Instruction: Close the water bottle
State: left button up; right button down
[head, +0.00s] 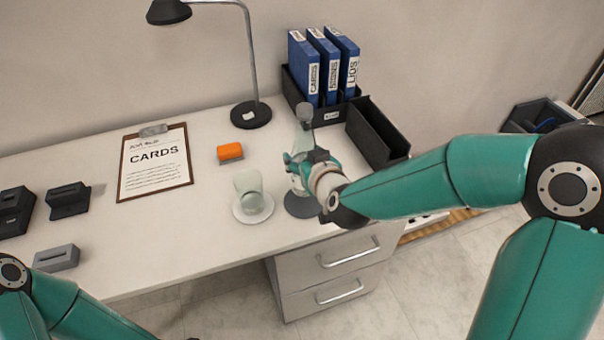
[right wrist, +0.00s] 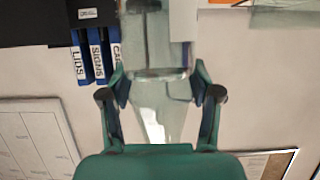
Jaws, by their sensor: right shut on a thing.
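The water bottle (head: 304,134) is pale, see-through glass with a narrow neck. A grey cap-like top (head: 304,112) shows at its upper end; I cannot tell whether it is fully seated. The bottle appears upright above a dark round coaster (head: 300,207), but my gripper hides its lower part. My right gripper (head: 305,162) is shut on the bottle's body from the front right. In the right wrist view the clear bottle (right wrist: 158,112) lies between the two fingers (right wrist: 158,80). My left arm shows at the lower left, with its gripper out of view.
A glass (head: 249,186) stands on a white saucer left of the bottle. Blue binders (head: 325,70) and an open black tray (head: 375,130) stand behind. An orange block (head: 230,151), a clipboard (head: 154,163) and a lamp (head: 251,114) are on the white desk (head: 110,235).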

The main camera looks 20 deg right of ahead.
jog(key=shift+r, duration=0.1)
jog(key=shift+f+b, duration=0.45)
jog(key=shift+f, duration=1.7)
jog(key=shift+c, duration=1.2)
grip_release()
jog(key=shift+f, duration=0.1)
jog(key=shift+s, duration=0.1)
jog(key=b+v, duration=0.5)
jog(key=v, duration=0.7)
